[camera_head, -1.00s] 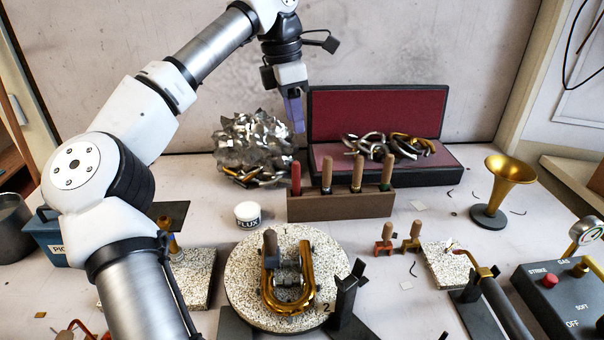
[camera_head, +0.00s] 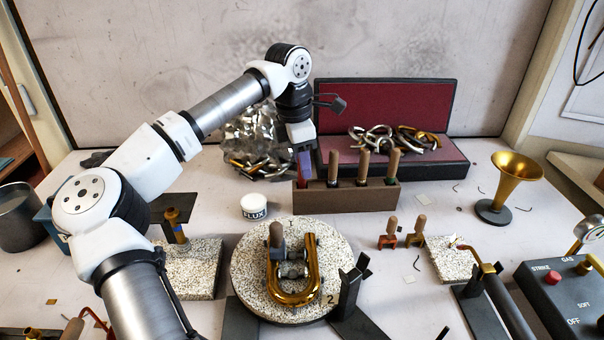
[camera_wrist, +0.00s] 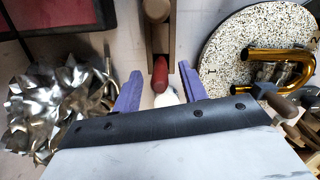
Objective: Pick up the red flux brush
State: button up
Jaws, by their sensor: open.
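The red flux brush (camera_wrist: 160,74) shows its rounded red handle in the wrist view, at the end of the wooden rack (camera_wrist: 160,38). My gripper (camera_wrist: 159,80) is open, with one purple finger on each side of the handle. The fingers do not look closed on it. In the head view my gripper (camera_head: 304,172) points down over the left end of the rack (camera_head: 345,198) and mostly hides the red handle.
Several wooden-handled brushes (camera_head: 363,165) stand in the same rack. A white flux jar (camera_head: 254,206) is in front of it to the left. Crumpled metal (camera_head: 250,140) lies behind left, and an open red-lined case (camera_head: 390,110) stands behind. A round speckled plate (camera_head: 250,275) holds a brass tube (camera_head: 300,292).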

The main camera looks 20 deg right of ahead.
jog(key=shift+d+f, duration=0.15)
jog(key=shift+f, duration=0.6)
grip_shut()
jog(key=shift+r, duration=0.1)
